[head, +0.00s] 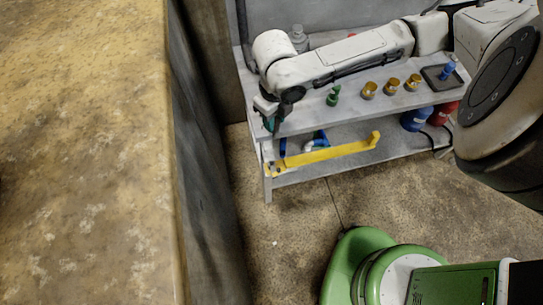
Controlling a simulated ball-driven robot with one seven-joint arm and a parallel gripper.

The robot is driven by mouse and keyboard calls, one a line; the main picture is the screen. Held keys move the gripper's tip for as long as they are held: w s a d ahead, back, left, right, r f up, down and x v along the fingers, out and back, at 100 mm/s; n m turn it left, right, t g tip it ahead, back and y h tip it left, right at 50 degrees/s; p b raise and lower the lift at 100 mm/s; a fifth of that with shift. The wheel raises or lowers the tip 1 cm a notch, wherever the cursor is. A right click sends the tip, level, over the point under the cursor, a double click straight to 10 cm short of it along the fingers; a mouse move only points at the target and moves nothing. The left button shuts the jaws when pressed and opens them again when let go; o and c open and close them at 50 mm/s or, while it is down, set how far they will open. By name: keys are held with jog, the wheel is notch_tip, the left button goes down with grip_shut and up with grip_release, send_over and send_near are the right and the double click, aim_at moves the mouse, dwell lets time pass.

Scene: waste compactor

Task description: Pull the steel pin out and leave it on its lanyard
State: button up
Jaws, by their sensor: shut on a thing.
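My gripper (272,127) is at the left end of the grey workbench (312,112), at the end of my white arm. It is small and dark in this view, with a teal patch at its fingers. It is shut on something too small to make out. The steel pin and its lanyard cannot be made out. A yellow bar (330,154) with an upturned right end runs below the bench top; its left end lies just below my gripper.
The bench top holds a green object (333,96), several amber jars (392,85) and a dark tray (438,77) with a blue item. Blue and red containers (417,119) stand on the lower shelf. A large mottled surface (80,150) fills the left.

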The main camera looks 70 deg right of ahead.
jog(key=w+d, duration=0.1)
jog(key=d, duration=0.9)
jog(key=shift+w, duration=0.35)
dwell(1.5)
jog(key=shift+f, duration=0.2)
jog(key=shift+f, duration=0.25)
dwell(0.4)
jog(key=o, duration=1.1)
jog(key=shift+o, duration=0.2)
notch_tip(320, 180, up, 11)
jog(key=b, duration=0.2)
